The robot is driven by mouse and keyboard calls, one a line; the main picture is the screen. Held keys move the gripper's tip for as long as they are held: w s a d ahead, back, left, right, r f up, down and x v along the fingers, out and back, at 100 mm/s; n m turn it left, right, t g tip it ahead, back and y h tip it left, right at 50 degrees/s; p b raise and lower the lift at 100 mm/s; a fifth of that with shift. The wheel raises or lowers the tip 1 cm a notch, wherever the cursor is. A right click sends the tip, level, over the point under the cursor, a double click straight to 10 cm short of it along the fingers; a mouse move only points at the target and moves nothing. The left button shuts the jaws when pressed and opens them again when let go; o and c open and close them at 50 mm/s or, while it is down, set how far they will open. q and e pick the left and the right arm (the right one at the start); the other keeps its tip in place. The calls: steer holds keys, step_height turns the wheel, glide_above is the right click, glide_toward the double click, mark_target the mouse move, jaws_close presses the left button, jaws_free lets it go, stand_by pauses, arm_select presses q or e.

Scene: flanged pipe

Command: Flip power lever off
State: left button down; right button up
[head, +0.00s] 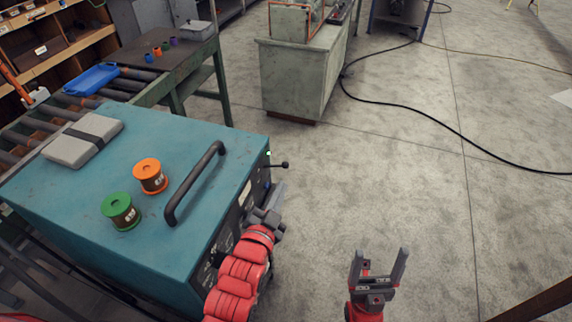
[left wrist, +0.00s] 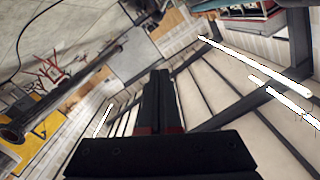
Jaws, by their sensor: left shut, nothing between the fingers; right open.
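The power lever (head: 285,164) is a thin black rod with a round knob. It sticks out to the right from the front panel of a teal machine (head: 110,165), below a lit green lamp (head: 269,153). My left gripper (head: 279,188) is beside that panel, just below the lever in the head view, with a small visible gap. Its fingers point up and, in the left wrist view (left wrist: 160,100), are shut and empty. A dark bar (left wrist: 60,95) shows at the left there; I cannot tell whether it is the lever. My right gripper (head: 382,264) is open and empty over the floor.
A black handle (head: 195,183), a green spool (head: 121,211), an orange spool (head: 150,176) and a grey case (head: 84,139) are on the machine top. A roller conveyor (head: 35,130) runs behind. A pale cabinet (head: 290,80) stands farther back.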

arm_select(q)
glide_above(288, 166)
steer(key=s+d, duration=0.1)
steer(key=s, duration=0.3)
steer(key=shift+w+a+f+p, duration=0.25)
steer(key=shift+f+p, duration=0.05)
steer(key=shift+f, duration=0.35)
steer(key=shift+w+a+f+p, duration=0.2)
steer(key=shift+f+p, duration=0.05)
steer(key=shift+f, duration=0.35)
steer(key=shift+w+a+f, duration=0.2)
steer(key=shift+a+f, duration=0.15)
steer(key=shift+f, duration=0.35)
